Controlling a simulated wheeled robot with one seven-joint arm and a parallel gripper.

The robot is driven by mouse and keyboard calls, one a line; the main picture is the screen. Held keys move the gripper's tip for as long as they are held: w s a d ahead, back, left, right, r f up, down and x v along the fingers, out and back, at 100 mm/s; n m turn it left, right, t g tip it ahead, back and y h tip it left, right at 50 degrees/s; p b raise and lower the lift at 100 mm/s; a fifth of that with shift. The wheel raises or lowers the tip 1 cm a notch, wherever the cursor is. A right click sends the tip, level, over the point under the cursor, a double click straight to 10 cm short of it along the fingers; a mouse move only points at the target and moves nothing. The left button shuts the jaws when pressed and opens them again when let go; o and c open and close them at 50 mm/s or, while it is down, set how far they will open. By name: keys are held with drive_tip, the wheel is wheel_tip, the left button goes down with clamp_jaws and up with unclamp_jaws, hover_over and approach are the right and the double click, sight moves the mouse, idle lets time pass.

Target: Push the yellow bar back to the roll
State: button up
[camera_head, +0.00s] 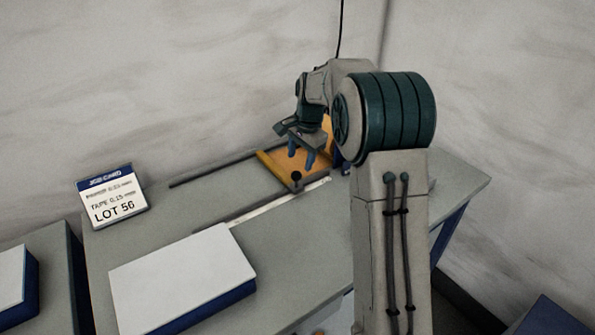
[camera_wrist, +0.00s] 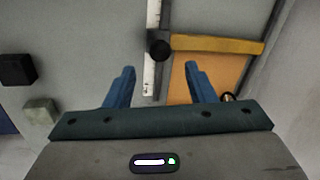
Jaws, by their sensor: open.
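The yellow bar (camera_head: 272,171) lies across the left end of the orange copper foil in the head view. In the wrist view the bar (camera_wrist: 225,44) runs crosswise beyond my fingers, with a round black knob (camera_wrist: 159,49) at its left end. The foil (camera_wrist: 212,72) lies on the near side of the bar. An orange patch that looks like the roll (camera_head: 327,124) shows behind my arm, mostly hidden. My gripper (camera_head: 302,158) is open and empty over the foil. In the wrist view, my gripper (camera_wrist: 159,69) has its blue fingers apart, with the knob beyond the gap between them.
A white ruler strip (camera_head: 280,204) runs along the foil's front side, and a dark rail (camera_head: 212,169) runs behind. A white-topped blue block (camera_head: 182,278) and a lot card (camera_head: 112,196) stand left. A dark cube (camera_wrist: 17,69) and a grey-green cube (camera_wrist: 40,111) show in the wrist view.

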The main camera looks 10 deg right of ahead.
sight(297, 172)
drive_tip(key=f, duration=0.4)
drive_tip(key=w+f, duration=0.1)
drive_tip(key=f, duration=0.1)
drive_tip(key=shift+a+f, duration=0.1)
drive_tip(key=shift+a, duration=0.25)
drive_tip(key=shift+c, duration=0.3)
clamp_jaws()
drive_tip(key=w+d+p, duration=0.1)
drive_tip(key=d, duration=0.2)
drive_tip(key=w+d, duration=0.2)
drive_tip(key=d, duration=0.2)
drive_tip(key=w+d+p, duration=0.1)
drive_tip(key=d, duration=0.2)
drive_tip(key=shift+w+d+p, duration=0.2)
drive_tip(key=shift+d+p, duration=0.1)
